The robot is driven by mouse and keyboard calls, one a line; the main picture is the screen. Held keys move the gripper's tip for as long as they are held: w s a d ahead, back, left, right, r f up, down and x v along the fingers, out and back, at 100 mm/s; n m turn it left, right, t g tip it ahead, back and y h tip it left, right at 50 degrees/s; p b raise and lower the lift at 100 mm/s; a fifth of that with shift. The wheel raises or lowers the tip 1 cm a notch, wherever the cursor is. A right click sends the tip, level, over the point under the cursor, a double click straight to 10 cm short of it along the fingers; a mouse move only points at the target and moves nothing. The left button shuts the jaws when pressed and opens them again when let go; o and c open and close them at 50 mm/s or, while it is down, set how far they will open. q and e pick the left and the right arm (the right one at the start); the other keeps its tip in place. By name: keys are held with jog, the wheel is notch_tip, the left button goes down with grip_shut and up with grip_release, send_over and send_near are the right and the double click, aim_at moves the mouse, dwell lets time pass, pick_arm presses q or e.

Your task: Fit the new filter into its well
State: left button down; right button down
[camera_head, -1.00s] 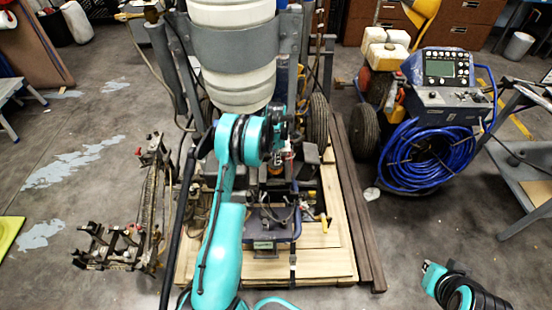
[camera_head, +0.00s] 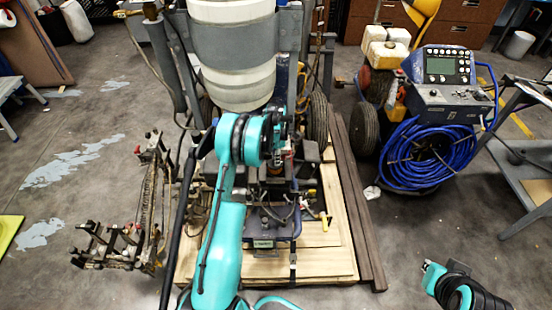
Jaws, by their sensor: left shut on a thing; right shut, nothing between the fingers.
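My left arm reaches in over the line striper, and its gripper (camera_head: 283,146) points down above the machine's middle. It is shut on a small part, which I take for the new filter (camera_head: 275,167); only a dark, coppery bit shows below the fingers. The well is hidden among the dark machine parts under the gripper, so I cannot tell whether the filter is inside it or above it. My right gripper (camera_head: 428,266) is shut and empty, low at the right over bare floor, well apart from the machine.
The striper stands on a wooden pallet (camera_head: 330,262), with a large white tank (camera_head: 235,45) behind my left gripper. A cart with a blue hose coil (camera_head: 415,155) stands at right. A metal frame (camera_head: 110,245) is at left. Floor around the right gripper is clear.

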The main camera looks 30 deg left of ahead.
pick_arm(q)
jog(key=shift+f+b, duration=0.65)
jog(key=shift+f, duration=0.2)
dwell(0.5)
jog(key=c, duration=1.1)
grip_release()
jog(key=shift+o, duration=0.2)
jog(key=shift+r, duration=0.15)
jog(key=shift+r+p, duration=1.85)
jog(key=shift+r, duration=1.55)
